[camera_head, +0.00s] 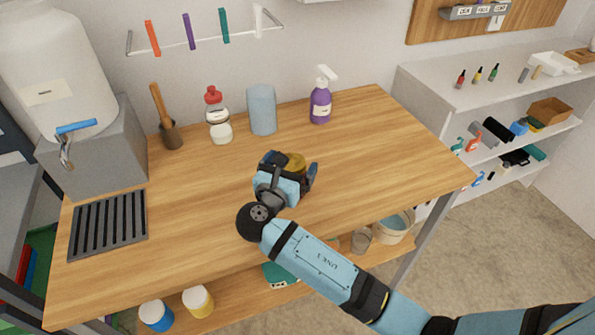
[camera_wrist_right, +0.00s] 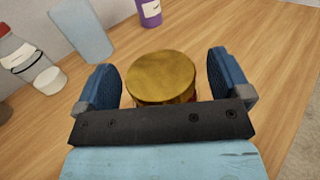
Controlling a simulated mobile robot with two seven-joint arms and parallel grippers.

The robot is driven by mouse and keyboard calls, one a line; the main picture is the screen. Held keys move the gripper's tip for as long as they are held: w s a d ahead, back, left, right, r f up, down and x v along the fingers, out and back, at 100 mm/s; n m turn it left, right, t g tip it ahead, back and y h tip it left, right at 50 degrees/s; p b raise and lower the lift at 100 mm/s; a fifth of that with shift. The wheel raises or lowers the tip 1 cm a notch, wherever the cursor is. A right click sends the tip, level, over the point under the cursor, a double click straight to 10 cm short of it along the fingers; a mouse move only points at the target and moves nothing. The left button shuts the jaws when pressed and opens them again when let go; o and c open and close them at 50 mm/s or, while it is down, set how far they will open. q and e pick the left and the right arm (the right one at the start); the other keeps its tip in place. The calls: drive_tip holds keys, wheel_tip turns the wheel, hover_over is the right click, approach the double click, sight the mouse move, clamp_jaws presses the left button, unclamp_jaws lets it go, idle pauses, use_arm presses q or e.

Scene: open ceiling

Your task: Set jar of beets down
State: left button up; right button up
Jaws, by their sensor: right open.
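The jar of beets shows only as a round gold lid (camera_wrist_right: 160,77) in the right wrist view, and as a bit of gold lid (camera_head: 296,162) in the head view. Its body is almost wholly hidden below the lid and behind my gripper. The jar appears upright on the wooden table. My right gripper (camera_wrist_right: 165,80) is open, with one blue finger on each side of the jar and a visible gap on both sides. It also shows in the head view (camera_head: 295,168), around the jar near the middle of the table. My left gripper is out of view.
A dark grate (camera_head: 108,224) lies left. The table's right part is clear.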

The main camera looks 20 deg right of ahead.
drive_tip(key=shift+w+d, duration=0.2)
drive_tip(key=shift+d, duration=0.05)
drive_tip(key=shift+c, duration=0.9)
drive_tip(key=c, duration=1.1)
drive_tip(key=shift+r, duration=0.1)
drive_tip(key=shift+c, duration=1)
